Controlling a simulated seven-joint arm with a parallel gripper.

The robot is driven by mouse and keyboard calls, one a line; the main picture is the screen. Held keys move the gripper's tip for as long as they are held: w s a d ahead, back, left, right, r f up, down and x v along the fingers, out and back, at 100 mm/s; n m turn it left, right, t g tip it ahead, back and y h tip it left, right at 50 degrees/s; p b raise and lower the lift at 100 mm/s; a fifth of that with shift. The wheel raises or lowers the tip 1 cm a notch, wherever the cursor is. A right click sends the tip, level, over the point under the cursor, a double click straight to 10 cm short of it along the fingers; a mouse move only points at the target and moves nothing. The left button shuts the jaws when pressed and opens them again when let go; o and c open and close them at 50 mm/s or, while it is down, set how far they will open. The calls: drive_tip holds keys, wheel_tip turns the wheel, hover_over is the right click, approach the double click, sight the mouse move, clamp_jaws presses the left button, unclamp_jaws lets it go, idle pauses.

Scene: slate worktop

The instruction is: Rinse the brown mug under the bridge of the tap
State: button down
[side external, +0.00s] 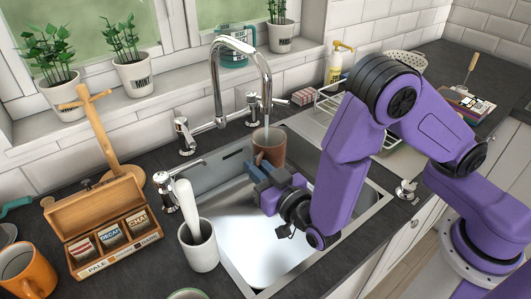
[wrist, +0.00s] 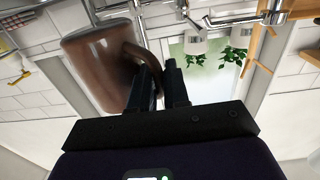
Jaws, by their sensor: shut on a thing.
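My gripper (side external: 258,172) is on the near side of the mug. In the wrist view the mug (wrist: 95,65) fills the upper left, with its handle at the fingers of my gripper (wrist: 160,80), which are shut on it. The mug's inside is hidden there.
The steel sink (side external: 265,240) is otherwise clear. A white crock (side external: 200,250) with a pestle-like tool, a wooden tea box (side external: 110,225), a mug tree (side external: 100,135) and an orange mug (side external: 28,270) stand left. A wire dish rack (side external: 330,103) is behind my arm.

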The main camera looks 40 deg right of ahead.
drive_tip(key=s+r, duration=0.2)
drive_tip(key=s, duration=0.9)
idle(0.5)
drive_tip(key=shift+d, duration=0.1)
idle(0.6)
